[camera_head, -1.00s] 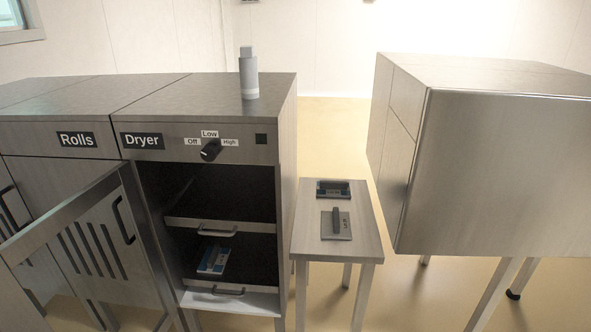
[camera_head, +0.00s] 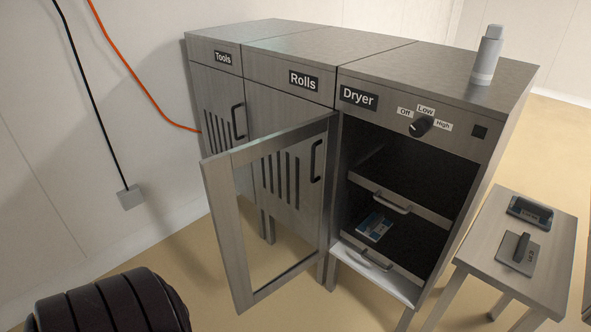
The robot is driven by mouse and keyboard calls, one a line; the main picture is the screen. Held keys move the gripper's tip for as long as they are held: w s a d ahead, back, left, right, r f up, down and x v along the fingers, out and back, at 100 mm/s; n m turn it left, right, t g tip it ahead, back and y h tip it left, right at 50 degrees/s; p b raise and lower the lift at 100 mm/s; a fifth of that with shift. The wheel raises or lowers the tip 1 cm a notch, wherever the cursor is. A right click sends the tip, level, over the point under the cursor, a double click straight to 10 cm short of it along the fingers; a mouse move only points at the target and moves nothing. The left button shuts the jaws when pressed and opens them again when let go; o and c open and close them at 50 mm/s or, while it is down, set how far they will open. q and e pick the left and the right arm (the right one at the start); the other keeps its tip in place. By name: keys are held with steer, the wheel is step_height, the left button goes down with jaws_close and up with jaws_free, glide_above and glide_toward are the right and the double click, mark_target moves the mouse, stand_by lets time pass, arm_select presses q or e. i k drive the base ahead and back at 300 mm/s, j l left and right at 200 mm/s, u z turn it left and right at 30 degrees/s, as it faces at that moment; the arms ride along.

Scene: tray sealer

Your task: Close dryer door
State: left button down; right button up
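The dryer (camera_head: 361,143) is the right-hand unit in a row of metal cabinets, with a "Dryer" label and a knob (camera_head: 420,127) on its front. Its door (camera_head: 220,211), a metal frame with a see-through middle, stands wide open, swung out to the left in front of the Rolls cabinet. Inside the dryer are two pull-out shelves with handles, and a blue and white packet (camera_head: 374,227) lies on the lower one. Neither of my grippers is in view.
The Rolls (camera_head: 288,98) and Tools (camera_head: 213,78) cabinets stand left of the dryer. A small table (camera_head: 492,254) with two dark tools stands at right. A grey bottle (camera_head: 486,56) stands on top of the dryer. A dark ribbed shape (camera_head: 112,305) fills the lower left. Floor before the door is clear.

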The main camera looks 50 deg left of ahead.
mark_target(217, 175)
steer(key=j+z, duration=0.35)
steer(key=j, duration=0.3)
steer(key=k+j+z, duration=0.1)
steer(key=j+z, duration=0.3)
steer(key=j, duration=0.25)
steer(key=k+j, duration=0.1)
steer(key=j, duration=0.35)
steer(key=k+j, duration=0.1)
steer(key=j, duration=0.35)
steer(key=j+z, duration=0.1)
steer(key=j, duration=0.35)
steer(key=k+j, duration=0.15)
steer(key=j, duration=0.3)
steer(key=k+j, duration=0.15)
steer(key=j, duration=0.3)
steer(key=k+j, duration=0.1)
steer(key=j, duration=0.3)
steer(key=z, duration=0.05)
